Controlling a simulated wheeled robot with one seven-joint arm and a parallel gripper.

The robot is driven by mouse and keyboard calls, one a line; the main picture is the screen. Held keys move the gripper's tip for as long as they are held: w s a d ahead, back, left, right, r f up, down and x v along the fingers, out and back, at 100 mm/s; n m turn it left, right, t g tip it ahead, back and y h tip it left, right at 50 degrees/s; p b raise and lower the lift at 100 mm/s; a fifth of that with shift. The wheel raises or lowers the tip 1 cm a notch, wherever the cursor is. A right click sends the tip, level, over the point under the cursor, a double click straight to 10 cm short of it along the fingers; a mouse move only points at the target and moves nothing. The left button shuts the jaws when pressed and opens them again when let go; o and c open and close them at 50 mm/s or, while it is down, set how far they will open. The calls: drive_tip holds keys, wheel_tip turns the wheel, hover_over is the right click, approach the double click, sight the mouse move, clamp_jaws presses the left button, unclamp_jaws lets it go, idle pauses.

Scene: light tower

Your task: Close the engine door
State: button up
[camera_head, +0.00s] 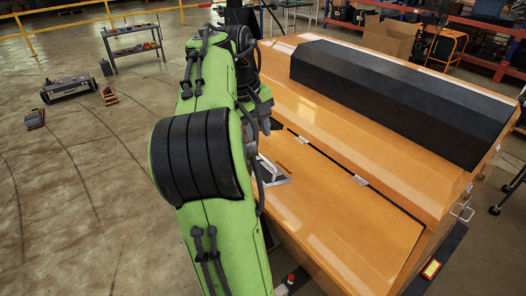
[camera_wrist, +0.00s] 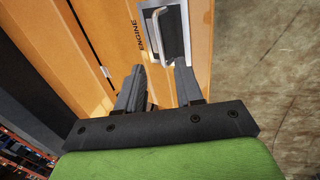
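The engine door (camera_head: 335,205) is a broad orange panel on the orange light tower, with small silver hinges along its upper edge. How far it stands open I cannot tell. Its silver handle (camera_wrist: 154,28) sits in a metal latch plate beside the word "ENGINE" in the wrist view. The latch plate (camera_head: 271,173) also shows in the head view, beside my green arm. My gripper (camera_wrist: 160,69) is open, its two dark fingers apart, with the handle ahead of and roughly between them. Contact is not clear.
A long black cover (camera_head: 395,95) lies on top of the orange housing (camera_head: 375,130). A low cart (camera_head: 68,88) and a grey shelf cart (camera_head: 133,45) stand on the floor at left. The concrete floor (camera_head: 75,190) left of my arm is mostly clear.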

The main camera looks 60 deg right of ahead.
sight(265, 159)
drive_tip(key=b+x, duration=0.1)
drive_tip(key=x, duration=0.7)
drive_tip(key=shift+b, duration=0.4)
drive_tip(key=shift+r, duration=0.1)
clamp_jaws()
idle(0.6)
